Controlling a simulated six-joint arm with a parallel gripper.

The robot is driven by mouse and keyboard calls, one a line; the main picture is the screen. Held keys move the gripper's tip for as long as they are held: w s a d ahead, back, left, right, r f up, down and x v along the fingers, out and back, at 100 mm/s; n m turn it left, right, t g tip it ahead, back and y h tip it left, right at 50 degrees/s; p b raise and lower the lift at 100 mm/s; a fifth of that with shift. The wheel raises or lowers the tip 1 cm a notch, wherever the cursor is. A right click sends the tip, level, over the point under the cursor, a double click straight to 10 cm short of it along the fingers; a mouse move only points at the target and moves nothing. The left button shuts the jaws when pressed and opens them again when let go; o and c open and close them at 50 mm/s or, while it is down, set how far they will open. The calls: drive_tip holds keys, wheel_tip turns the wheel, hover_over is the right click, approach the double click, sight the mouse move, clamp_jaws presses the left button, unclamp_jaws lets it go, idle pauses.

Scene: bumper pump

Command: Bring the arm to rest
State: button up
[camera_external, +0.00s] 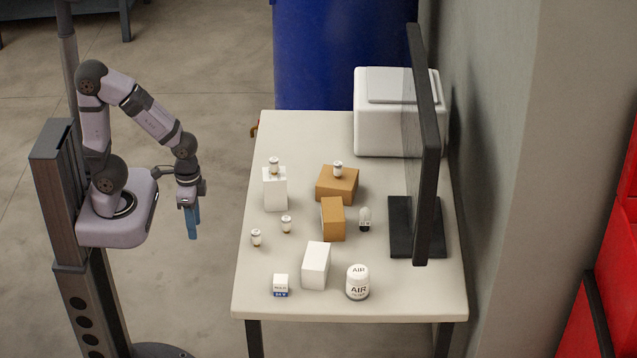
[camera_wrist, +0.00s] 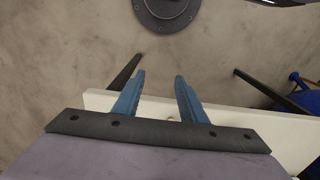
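My gripper (camera_external: 193,222) hangs pointing down in the external view, in the air to the left of the table (camera_external: 350,308). In the wrist view my gripper (camera_wrist: 159,78) has its two blue fingers apart, with nothing held between them. The pale table edge (camera_wrist: 100,99) shows behind the fingers there, with bare floor beyond it. My arm is bent, with its elbow raised above my base and the forearm sloping down to the right. The gripper touches nothing that I can see.
The table holds white boxes (camera_external: 316,266), brown boxes (camera_external: 333,219), several small vials (camera_external: 286,224), an air filter canister (camera_external: 358,283) and a black monitor (camera_external: 422,150). A white container (camera_external: 380,125) stands at the back. Floor between my base and the table is clear.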

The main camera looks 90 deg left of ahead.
wheel_tip(320, 180, up, 7)
drive_tip(key=p, duration=0.5)
